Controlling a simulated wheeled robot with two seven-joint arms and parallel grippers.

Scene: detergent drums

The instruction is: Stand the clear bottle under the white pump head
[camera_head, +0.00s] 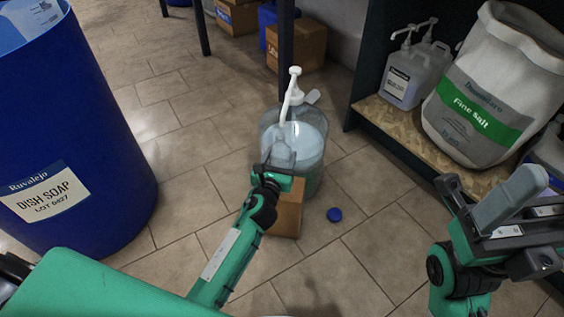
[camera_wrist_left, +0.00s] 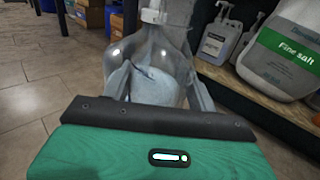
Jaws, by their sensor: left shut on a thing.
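The clear bottle (camera_head: 281,156) is upright between the fingers of my left gripper (camera_head: 278,166), which is shut on it. In the left wrist view the bottle (camera_wrist_left: 150,62) fills the space between the fingers. The white pump head (camera_head: 295,73) stands on a clear drum (camera_head: 316,165) of pale liquid, its spout pointing down toward the bottle. The bottle's neck looks close below the spout; I cannot tell if they are exactly in line. A brown box (camera_head: 289,212) is below the gripper, and the bottle's base is hidden. My right gripper (camera_head: 510,205) is at the right, its opening unclear.
A big blue dish soap drum (camera_head: 75,120) stands at the left. A shelf (camera_head: 396,122) at the right holds a pump jug (camera_head: 405,75) and a salt sack (camera_head: 495,90). Open floor lies in front.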

